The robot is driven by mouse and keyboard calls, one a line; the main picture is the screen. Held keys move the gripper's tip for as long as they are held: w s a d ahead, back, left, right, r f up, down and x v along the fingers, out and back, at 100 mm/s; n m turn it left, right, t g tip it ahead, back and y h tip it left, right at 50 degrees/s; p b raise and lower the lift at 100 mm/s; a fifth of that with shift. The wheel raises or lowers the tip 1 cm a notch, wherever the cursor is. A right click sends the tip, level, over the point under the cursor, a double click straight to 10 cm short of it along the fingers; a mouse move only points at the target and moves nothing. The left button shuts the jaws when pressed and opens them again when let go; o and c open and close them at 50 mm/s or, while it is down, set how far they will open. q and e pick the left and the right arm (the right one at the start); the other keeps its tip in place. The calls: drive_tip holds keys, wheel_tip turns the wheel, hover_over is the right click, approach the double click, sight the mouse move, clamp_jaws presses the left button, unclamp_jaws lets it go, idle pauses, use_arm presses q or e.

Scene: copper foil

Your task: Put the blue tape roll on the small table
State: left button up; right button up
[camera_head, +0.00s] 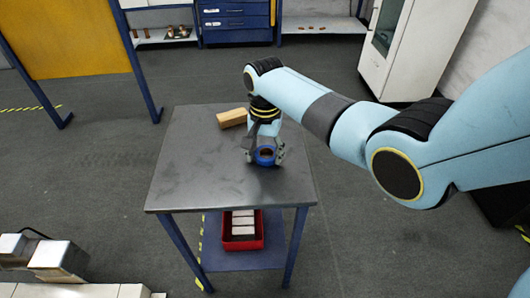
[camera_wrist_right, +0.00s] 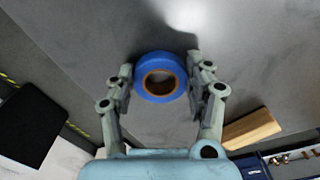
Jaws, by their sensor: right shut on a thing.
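The blue tape roll (camera_head: 265,161) is at the right part of the small table's dark grey top (camera_head: 190,165). My right gripper (camera_head: 263,155) reaches down over it from above, with one finger on each side. In the right wrist view the blue roll (camera_wrist_right: 160,88) lies flat between the fingertips of my right gripper (camera_wrist_right: 158,90), its brown core showing. The fingers are shut on the roll. Whether it rests on the tabletop or is just above it, I cannot tell. My left gripper is not in view.
A tan wooden block (camera_head: 232,118) lies behind the roll on the table. A red bin (camera_head: 243,243) with several pale blocks stands on the lower shelf. The tabletop's left and front parts are clear. A white cabinet (camera_head: 412,50) stands at the back right.

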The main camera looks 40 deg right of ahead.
drive_tip(key=o, duration=1.1)
drive_tip(key=shift+o, duration=0.2)
wheel_tip(320, 180, up, 12)
drive_tip(key=p, duration=0.1)
drive_tip(key=shift+p, duration=0.35)
drive_tip(key=shift+s, duration=0.1)
